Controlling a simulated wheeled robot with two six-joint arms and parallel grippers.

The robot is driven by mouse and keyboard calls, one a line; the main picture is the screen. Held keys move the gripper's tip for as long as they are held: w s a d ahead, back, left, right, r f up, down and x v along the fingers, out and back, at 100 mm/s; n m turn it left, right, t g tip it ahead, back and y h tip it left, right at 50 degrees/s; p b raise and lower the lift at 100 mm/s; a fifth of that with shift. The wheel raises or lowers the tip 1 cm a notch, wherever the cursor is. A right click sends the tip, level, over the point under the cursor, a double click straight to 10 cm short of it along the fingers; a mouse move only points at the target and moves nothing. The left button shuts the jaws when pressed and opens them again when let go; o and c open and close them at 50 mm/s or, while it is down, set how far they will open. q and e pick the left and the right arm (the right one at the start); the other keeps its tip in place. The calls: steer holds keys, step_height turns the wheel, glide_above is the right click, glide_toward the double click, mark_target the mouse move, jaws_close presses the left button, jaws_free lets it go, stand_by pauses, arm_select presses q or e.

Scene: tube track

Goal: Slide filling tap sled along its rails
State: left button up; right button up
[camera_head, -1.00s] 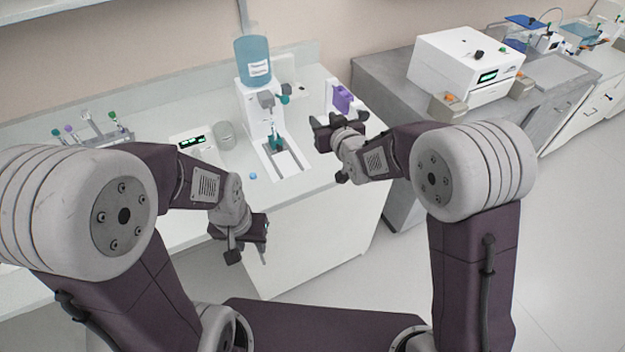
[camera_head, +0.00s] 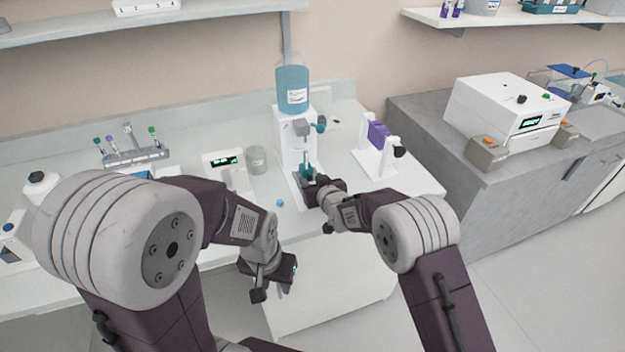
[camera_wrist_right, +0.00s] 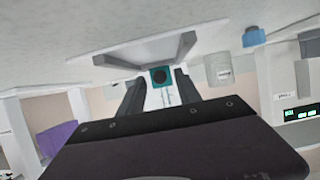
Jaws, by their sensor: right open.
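The filling station (camera_head: 293,150) is a white stand with a blue bottle (camera_head: 292,90) on top and a teal tap (camera_head: 320,126) at its side. The teal sled part (camera_head: 305,172) sits low at its front, above the white base with rails (camera_head: 296,193). My right gripper (camera_head: 309,186) is at the front of this base, partly hiding it. In the right wrist view, the sled's teal end (camera_wrist_right: 161,76) with a dark round centre shows between the open fingers; contact cannot be told. My left gripper (camera_head: 268,282) hangs before the counter's front edge; its jaw opening is unclear.
A glass beaker (camera_head: 257,160) and a small blue cap (camera_head: 280,203) are left of the station. A white device with green display (camera_head: 226,165) is further left. A white stand with a purple block (camera_head: 378,135) is to the right.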

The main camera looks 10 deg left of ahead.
steer(key=shift+w, duration=0.1)
jaws_close()
steer(key=shift+a, duration=0.1)
stand_by(1.3)
